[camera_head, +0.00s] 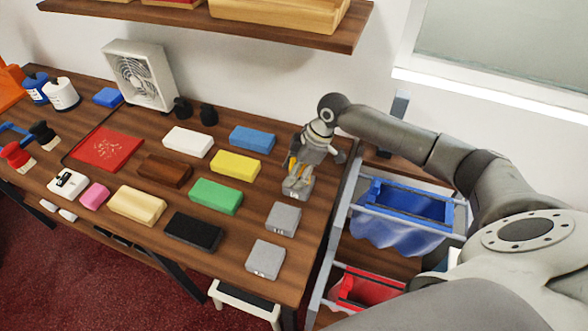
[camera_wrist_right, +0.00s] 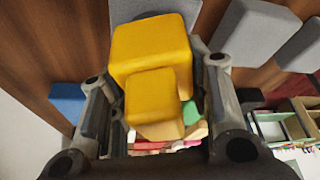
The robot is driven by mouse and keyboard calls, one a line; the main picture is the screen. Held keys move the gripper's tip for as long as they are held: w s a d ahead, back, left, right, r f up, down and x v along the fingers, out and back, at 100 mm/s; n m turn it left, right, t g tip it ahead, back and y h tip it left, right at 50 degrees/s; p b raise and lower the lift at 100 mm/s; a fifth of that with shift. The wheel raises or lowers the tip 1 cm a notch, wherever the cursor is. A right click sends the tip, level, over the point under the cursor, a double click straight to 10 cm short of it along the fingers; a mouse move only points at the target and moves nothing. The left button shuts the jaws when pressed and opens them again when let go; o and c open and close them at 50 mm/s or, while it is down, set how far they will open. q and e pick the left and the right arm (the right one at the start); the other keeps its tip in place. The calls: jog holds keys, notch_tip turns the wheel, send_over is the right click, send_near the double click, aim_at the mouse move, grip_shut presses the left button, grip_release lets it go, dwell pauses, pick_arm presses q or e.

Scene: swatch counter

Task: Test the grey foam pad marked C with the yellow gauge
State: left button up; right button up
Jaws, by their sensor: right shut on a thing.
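My right gripper (camera_head: 300,172) is shut on the yellow gauge (camera_wrist_right: 153,75), which shows as a yellow block between the fingers in the wrist view. In the head view only small yellow parts of it show (camera_head: 292,163). The gripper points down at the farthest of three grey foam pads (camera_head: 297,188), which shows beyond the gauge in the wrist view (camera_wrist_right: 152,10). I cannot tell whether the gauge touches this pad. The middle grey pad (camera_head: 283,219) and nearest grey pad (camera_head: 265,259) lie in front. Their marks are too small to read. My left gripper is out of view.
Blue (camera_head: 252,138), yellow (camera_head: 235,165), green (camera_head: 215,196) and black (camera_head: 192,231) blocks lie left of the grey pads. A white fan (camera_head: 139,75) stands at the back. A rack with a blue bin (camera_head: 405,205) and red bin (camera_head: 365,288) stands past the counter's right edge.

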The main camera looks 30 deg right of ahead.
aim_at(294, 160)
jog(key=shift+w+r+p, duration=0.1)
jog(key=shift+r+p, duration=2.8)
jog(key=shift+r, duration=0.4)
jog(key=shift+f, duration=0.1)
